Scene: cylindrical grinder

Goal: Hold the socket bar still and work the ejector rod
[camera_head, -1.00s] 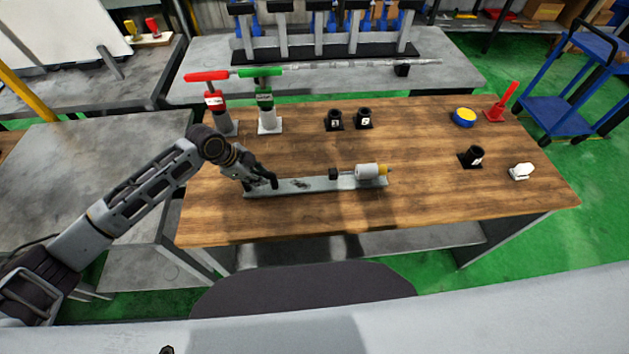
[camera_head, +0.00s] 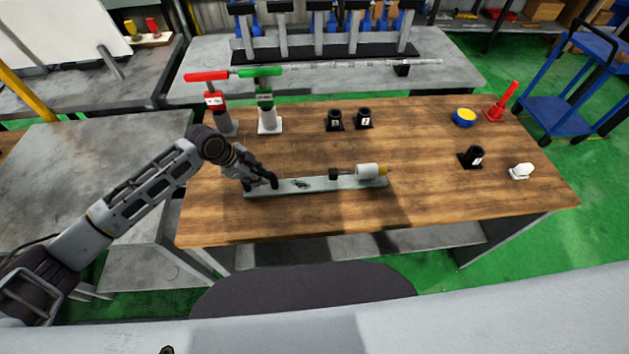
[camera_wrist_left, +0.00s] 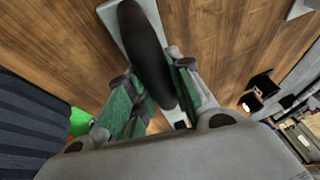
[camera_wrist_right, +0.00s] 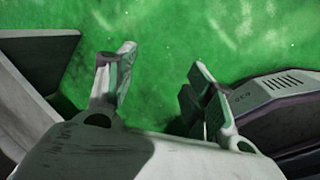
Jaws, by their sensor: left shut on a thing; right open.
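The long grey socket bar (camera_head: 320,185) lies on the wooden table. I cannot tell which part is the ejector rod. My left gripper (camera_head: 268,182) is at the bar's left end. In the left wrist view, its green-padded fingers are shut around a long black handle (camera_wrist_left: 147,50), with part of the pale bar (camera_wrist_left: 112,20) beside it. My right gripper (camera_wrist_right: 160,85) is open and empty above the green floor, away from the table.
Red-handled (camera_head: 216,100) and green-handled (camera_head: 266,100) stands are at the back left of the table. Black holders (camera_head: 334,120) are at the back middle. A blue-yellow round piece (camera_head: 464,117) and a white piece (camera_head: 521,171) are at the right.

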